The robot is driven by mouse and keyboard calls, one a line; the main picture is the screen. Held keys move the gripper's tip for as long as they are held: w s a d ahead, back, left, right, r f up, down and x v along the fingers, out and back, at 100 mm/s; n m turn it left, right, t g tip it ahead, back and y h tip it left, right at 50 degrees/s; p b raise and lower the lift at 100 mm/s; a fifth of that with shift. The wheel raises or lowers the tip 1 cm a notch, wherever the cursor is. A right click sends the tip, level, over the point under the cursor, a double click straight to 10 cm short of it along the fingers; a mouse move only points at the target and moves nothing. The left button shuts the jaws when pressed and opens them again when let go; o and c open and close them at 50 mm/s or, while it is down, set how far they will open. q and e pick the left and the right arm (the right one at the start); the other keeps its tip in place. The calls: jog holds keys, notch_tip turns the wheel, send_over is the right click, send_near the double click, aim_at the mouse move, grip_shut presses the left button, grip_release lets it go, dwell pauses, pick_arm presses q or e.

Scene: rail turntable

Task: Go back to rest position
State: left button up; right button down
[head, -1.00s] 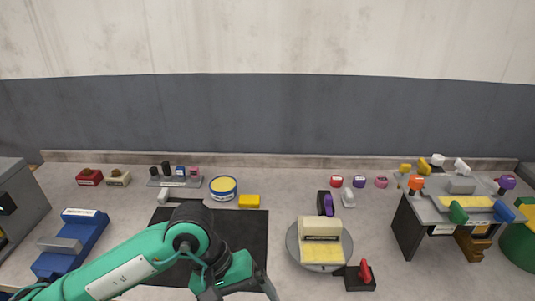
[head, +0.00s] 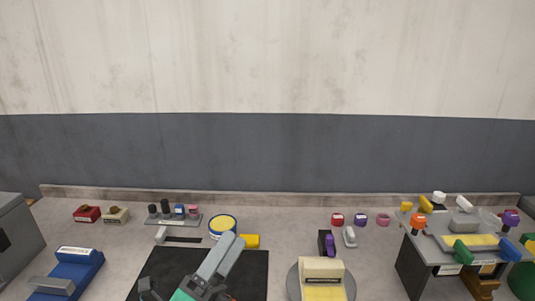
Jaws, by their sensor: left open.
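My left gripper (head: 228,250) shows at the bottom centre, over the black mat (head: 165,272). Its grey fingers point up and to the right and are open, with nothing seen between them. Most of the left arm is below the picture edge; only a bit of green (head: 182,295) shows. The fingertips overlap the area just below the blue-rimmed yellow round tin (head: 222,224) and left of the yellow block (head: 252,241) in the picture; I cannot tell the height above the table. My right gripper is not in view.
A round grey turntable (head: 294,282) carries a cream and yellow block at the bottom centre right. A grey stand (head: 420,268) with several coloured parts is at the right. A blue device (head: 75,270) is at the left. Small pieces line the table's back.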

pick_arm(q)
jog(key=w+a+f+n+y, duration=0.4)
jog(key=a+f+n+y, duration=0.65)
jog(key=n, duration=0.55)
jog(key=s+a+f+n+g+y, duration=0.2)
jog(key=s+f+n+g+y, duration=0.15)
jog(key=f, duration=0.35)
jog(key=s+a+f+n+g+y, duration=0.2)
jog(key=f+n+g+y, duration=0.15)
jog(key=f, duration=0.35)
jog(key=s+a+f+n+g+h, duration=0.15)
jog(key=s+f+n+g, duration=0.45)
jog(key=s+f+g, duration=0.75)
jog(key=s+f+t, duration=0.3)
jog(key=f, duration=2.6)
jog(key=s+a+f, duration=0.2)
jog(key=s+f, duration=0.8)
jog(key=s+a+f, duration=0.2)
jog(key=s+f, duration=0.7)
jog(key=f, duration=0.1)
jog(key=shift+s+f+m+g, duration=0.25)
jog(key=shift+s+m+g, duration=0.1)
jog(key=shift+g, duration=0.1)
jog(key=shift+d, duration=0.1)
